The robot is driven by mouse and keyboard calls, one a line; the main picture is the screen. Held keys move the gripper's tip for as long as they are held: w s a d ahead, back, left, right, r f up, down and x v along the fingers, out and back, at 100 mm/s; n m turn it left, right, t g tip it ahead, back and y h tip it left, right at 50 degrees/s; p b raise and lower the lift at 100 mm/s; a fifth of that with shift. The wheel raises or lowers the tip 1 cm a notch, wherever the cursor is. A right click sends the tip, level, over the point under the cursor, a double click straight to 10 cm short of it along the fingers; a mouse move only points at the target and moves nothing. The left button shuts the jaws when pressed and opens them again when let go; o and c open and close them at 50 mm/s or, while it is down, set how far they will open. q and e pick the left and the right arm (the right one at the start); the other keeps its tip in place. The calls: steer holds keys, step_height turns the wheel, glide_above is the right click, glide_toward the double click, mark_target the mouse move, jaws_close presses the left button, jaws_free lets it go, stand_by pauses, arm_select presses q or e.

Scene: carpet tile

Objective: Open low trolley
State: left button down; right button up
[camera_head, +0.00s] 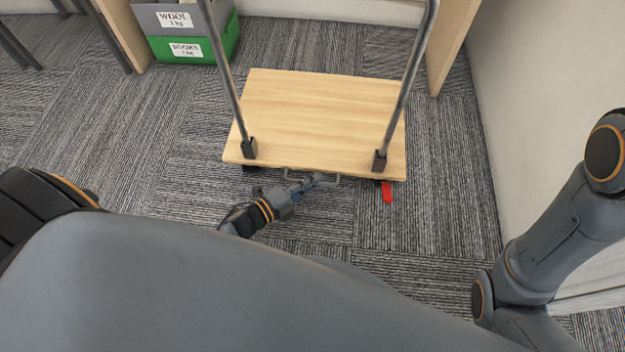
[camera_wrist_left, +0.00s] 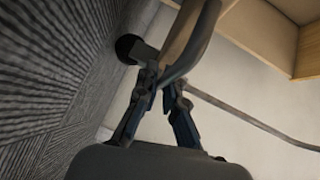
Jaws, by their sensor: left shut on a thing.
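The low trolley (camera_head: 320,115) has a pale wooden deck and a tall grey tubular push handle (camera_head: 408,75) rising from its near edge. A small metal pull handle (camera_head: 334,177) sits under the deck's near edge. My left gripper (camera_head: 316,181) reaches in from the left, low above the carpet, and is shut on this pull handle. In the left wrist view the fingers (camera_wrist_left: 160,82) meet on a grey curved bar (camera_wrist_left: 193,58). A dark wheel (camera_wrist_left: 127,47) shows beside it. My right gripper is out of view.
A red pedal (camera_head: 387,192) sticks out under the deck's near right corner. Stacked grey and green crates (camera_head: 222,47) stand at the back left, next to wooden table legs (camera_head: 126,36). A pale wall (camera_head: 510,110) bounds the right side. The carpet (camera_head: 110,140) at left is clear.

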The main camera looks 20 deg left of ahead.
arm_select(q)
steer(key=c, duration=1.4)
jaws_free()
steer(key=shift+c, duration=0.2)
steer(key=v, duration=1.2)
